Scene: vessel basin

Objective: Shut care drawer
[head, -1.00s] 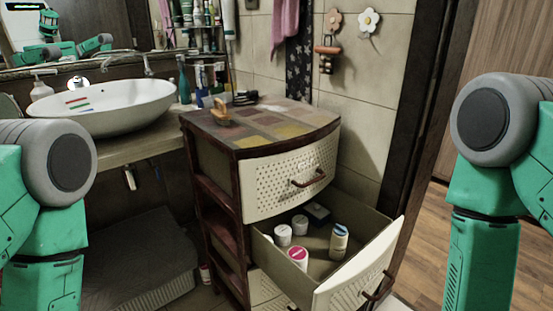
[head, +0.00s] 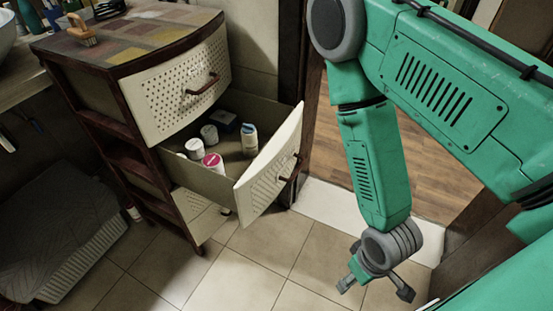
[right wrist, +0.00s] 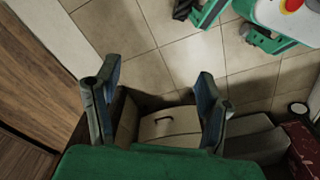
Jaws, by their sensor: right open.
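The care drawer (head: 269,171) is pulled well out of the cabinet in the head view. Its pale perforated front has a dark handle (head: 290,168). Inside are several small white containers, one with a pink lid (head: 213,162), and a bottle with a blue top (head: 249,139). My right gripper (head: 376,286) hangs over the floor, right of and in front of the drawer, apart from it. It is open and empty. In the right wrist view its fingers (right wrist: 153,84) are spread, with a pale panel bearing a handle (right wrist: 158,122) beyond them.
The wooden-framed cabinet (head: 119,98) has a closed upper drawer (head: 178,87) and a brush (head: 80,30) on top. A grey ribbed object (head: 62,226) lies on the floor at left. Tiled floor (head: 236,265) in front is clear. A doorway with wood flooring is behind my right arm.

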